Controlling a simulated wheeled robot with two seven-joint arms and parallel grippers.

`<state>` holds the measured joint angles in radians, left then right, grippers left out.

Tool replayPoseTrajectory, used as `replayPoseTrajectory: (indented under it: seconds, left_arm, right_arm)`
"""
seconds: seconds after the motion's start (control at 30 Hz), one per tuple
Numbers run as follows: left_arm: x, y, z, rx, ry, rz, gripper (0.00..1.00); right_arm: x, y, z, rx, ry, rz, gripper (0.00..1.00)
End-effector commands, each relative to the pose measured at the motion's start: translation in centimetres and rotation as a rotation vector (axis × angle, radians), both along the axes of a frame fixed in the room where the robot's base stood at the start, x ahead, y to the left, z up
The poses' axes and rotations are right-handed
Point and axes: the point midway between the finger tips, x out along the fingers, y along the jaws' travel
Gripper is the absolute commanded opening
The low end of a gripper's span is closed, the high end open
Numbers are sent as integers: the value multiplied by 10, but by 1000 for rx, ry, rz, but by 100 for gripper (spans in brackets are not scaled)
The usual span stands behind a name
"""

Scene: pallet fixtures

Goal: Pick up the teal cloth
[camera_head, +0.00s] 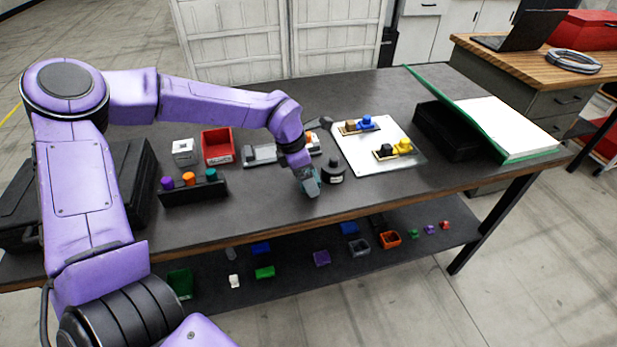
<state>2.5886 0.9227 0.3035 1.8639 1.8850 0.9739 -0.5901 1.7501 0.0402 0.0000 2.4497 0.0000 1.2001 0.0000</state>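My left arm reaches in from the left over the dark table. Its gripper (308,181) points down near the table's front edge, just left of a black round weight-like object (333,171). A small muted teal-grey shape shows at the gripper's fingers. I cannot tell whether it is the teal cloth or part of the gripper, nor whether the fingers are open or shut. No other cloth stands out on the table. My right gripper is out of view.
A red bin (217,146), a white box (184,152) and a black holder with coloured knobs (193,190) stand left of the gripper. A white board (352,151) with knobbed blocks and a green-covered binder (515,133) lie right. A lower shelf (300,283) holds small bins and blocks.

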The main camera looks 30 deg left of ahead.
Motion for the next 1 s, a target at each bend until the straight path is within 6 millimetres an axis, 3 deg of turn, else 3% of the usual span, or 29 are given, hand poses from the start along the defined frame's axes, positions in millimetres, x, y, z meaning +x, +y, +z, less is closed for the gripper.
replayPoseTrajectory:
  seconds: [0.13, 0.3, 0.33, 0.73, 0.87, 1.0]
  left_arm:
    - [0, -1, 0, 0, -1, -1, 92]
    - [0, -1, 0, 0, 0, -2, 36]
    - [0, -1, 0, 0, 0, -2, 32]
    - [1, -1, 9, 0, -1, -2, 31]
    - [1, -1, 29, -1, -3, -2, 31]
    - [-13, 16, 58, -5, -7, 0, 31]
  right_arm:
    - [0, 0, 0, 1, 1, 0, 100]
    - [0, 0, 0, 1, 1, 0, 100]
    - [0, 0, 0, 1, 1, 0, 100]
    - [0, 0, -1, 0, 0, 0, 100]
    - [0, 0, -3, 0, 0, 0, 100]
    - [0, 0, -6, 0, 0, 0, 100]
